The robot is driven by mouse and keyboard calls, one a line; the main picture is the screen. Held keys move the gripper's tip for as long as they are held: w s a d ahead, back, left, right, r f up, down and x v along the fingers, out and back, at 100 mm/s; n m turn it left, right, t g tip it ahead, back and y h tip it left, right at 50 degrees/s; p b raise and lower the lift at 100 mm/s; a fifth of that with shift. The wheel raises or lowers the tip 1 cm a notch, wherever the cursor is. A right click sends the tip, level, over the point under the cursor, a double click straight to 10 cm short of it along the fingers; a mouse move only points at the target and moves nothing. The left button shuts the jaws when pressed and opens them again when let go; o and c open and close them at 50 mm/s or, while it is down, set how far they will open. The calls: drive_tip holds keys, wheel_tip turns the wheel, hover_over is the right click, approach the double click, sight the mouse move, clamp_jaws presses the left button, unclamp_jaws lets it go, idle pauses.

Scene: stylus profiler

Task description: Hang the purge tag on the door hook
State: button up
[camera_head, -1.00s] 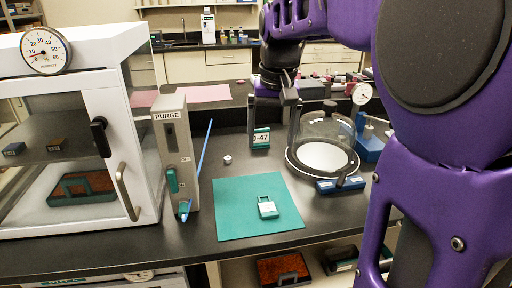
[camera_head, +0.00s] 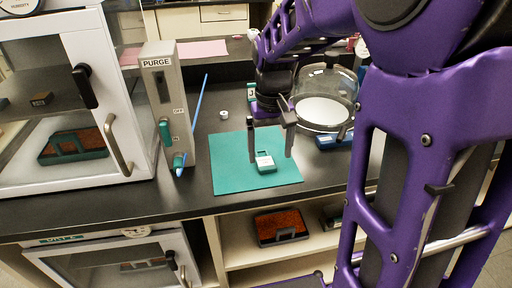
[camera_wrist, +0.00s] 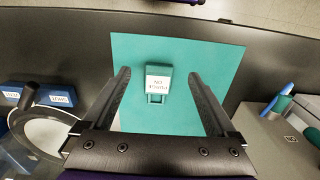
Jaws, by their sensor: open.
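The purge tag (camera_head: 265,163), a small teal block with a white lettered face and a loop, lies on the teal mat (camera_head: 228,178). My gripper (camera_head: 271,152) is open and empty, pointing down over the mat with the tag between its fingers in the picture. In the wrist view the tag (camera_wrist: 158,78) shows between the open fingertips (camera_wrist: 159,76), its loop toward my palm; contact cannot be told. The white cabinet's glass door (camera_head: 80,140) carries a black fitting (camera_head: 85,86) and a silver handle (camera_head: 118,146). I cannot make out a distinct hook.
The grey PURGE panel (camera_head: 165,100) with teal levers and a blue rod stands left of the mat. A glass dome (camera_head: 325,92) stands behind right of my gripper. A small white ring (camera_head: 224,114) lies behind the mat. The bench front is clear.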

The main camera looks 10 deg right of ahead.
sight(268, 169)
drive_tip(key=f, duration=0.3)
drive_tip(key=f+b, duration=0.1)
drive_tip(key=f, duration=0.1)
drive_tip(key=shift+w+f, duration=0.1)
drive_tip(key=shift+w, duration=0.25)
drive_tip(key=c, duration=1.4)
wheel_tip(268, 169, up, 10)
drive_tip(key=shift+r+p, duration=0.1)
drive_tip(key=shift+p, duration=0.95)
drive_tip(key=o, duration=0.8)
drive_tip(key=shift+c, duration=0.2)
clamp_jaws()
